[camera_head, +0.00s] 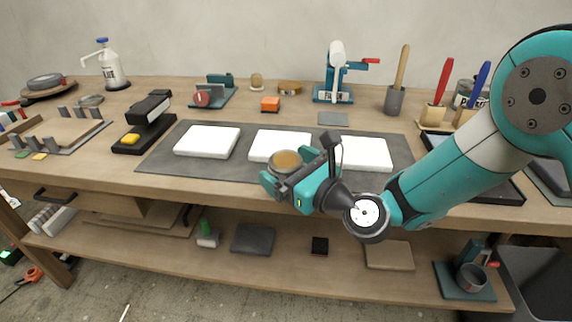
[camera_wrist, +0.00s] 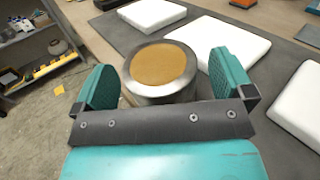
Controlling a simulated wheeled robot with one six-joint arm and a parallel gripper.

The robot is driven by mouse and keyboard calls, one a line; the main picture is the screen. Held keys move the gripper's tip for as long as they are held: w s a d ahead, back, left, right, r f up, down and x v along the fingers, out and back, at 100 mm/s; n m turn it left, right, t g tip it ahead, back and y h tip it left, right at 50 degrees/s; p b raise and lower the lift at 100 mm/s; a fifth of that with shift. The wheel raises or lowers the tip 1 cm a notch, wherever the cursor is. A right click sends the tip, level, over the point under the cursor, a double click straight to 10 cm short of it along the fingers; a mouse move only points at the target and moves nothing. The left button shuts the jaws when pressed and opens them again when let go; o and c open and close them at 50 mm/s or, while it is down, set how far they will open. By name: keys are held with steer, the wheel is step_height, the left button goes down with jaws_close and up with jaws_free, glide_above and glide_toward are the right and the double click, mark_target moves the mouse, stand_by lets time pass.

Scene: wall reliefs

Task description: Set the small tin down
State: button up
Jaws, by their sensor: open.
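The small tin (camera_head: 286,161) is round, with a grey metal rim and a tan-gold top. In the wrist view the tin (camera_wrist: 160,66) is upright between the two teal fingers of my gripper (camera_wrist: 164,74). The jaws are open, with a gap showing between the tin and the right finger. In the head view my gripper (camera_head: 298,166) is at the front of the bench, before the middle white slab (camera_head: 268,146). The tin's underside is hidden, and I cannot tell what it rests on.
A dark grey mat (camera_head: 160,160) on the wooden bench carries white slabs on the left (camera_head: 207,141) and right (camera_head: 366,153). A black-and-yellow tool (camera_head: 143,126) stands left of the mat. A blue press (camera_head: 335,85) and brushes stand behind. A lower shelf (camera_head: 190,262) runs below.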

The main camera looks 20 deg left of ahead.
steer(key=shift+w+a, duration=0.25)
steer(key=shift+a, duration=0.2)
steer(key=c, duration=1.1)
steer(key=shift+c, duration=0.8)
steer(key=shift+r, duration=0.15)
